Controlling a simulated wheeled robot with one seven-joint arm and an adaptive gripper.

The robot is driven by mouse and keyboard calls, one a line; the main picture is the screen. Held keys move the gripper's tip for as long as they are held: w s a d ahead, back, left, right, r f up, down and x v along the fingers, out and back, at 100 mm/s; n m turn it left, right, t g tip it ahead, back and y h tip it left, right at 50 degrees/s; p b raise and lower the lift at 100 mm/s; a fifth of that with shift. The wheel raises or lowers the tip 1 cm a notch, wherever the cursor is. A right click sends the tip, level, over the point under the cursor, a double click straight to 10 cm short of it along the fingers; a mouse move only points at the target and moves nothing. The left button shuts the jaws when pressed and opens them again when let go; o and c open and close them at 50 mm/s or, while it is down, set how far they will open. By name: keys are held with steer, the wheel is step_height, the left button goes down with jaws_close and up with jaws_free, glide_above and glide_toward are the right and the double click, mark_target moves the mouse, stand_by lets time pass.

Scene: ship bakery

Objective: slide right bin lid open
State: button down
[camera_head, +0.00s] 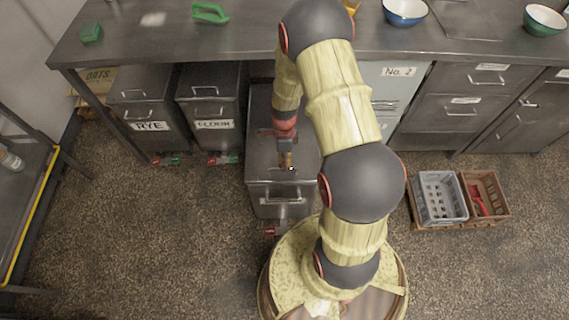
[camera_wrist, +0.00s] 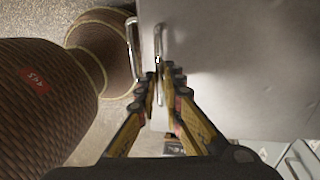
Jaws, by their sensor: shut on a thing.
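The right bin (camera_head: 268,211) is a grey metal bin standing pulled out from under the counter, to the right of the bins labelled RYE and FLOUR. Its flat lid (camera_head: 262,150) covers the top, and I see no gap; my arm hides part of it. My gripper (camera_head: 287,163) points down at the lid's front part. In the wrist view, the lid (camera_wrist: 225,60) is a pale grey plate, and my gripper (camera_wrist: 160,76) is shut on the lid handle (camera_wrist: 158,42), a thin metal bar near the lid's edge. The bin's front handle (camera_wrist: 132,48) is apart, to the left.
The RYE bin (camera_head: 140,108) and FLOUR bin (camera_head: 210,106) stand under the steel counter (camera_head: 250,38). Grey and brown crates (camera_head: 440,197) are on the floor at right. A yellow-edged rack (camera_head: 20,200) stands at left. The floor left of the right bin is clear.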

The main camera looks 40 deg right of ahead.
stand_by(0.8)
steer(key=w+d, duration=0.4)
steer(key=w, duration=0.2)
steer(key=w+d, duration=0.5)
steer(key=w, duration=0.2)
steer(key=w+d, duration=0.4)
steer(key=w, duration=0.3)
steer(key=shift+d, duration=0.25)
steer(key=c, duration=2)
jaws_free()
steer(key=shift+o, duration=0.4)
step_height(320, 180, up, 12)
steer(key=w+d, duration=0.1)
steer(key=shift+w+d+f, duration=0.15)
steer(key=shift+w, duration=0.25)
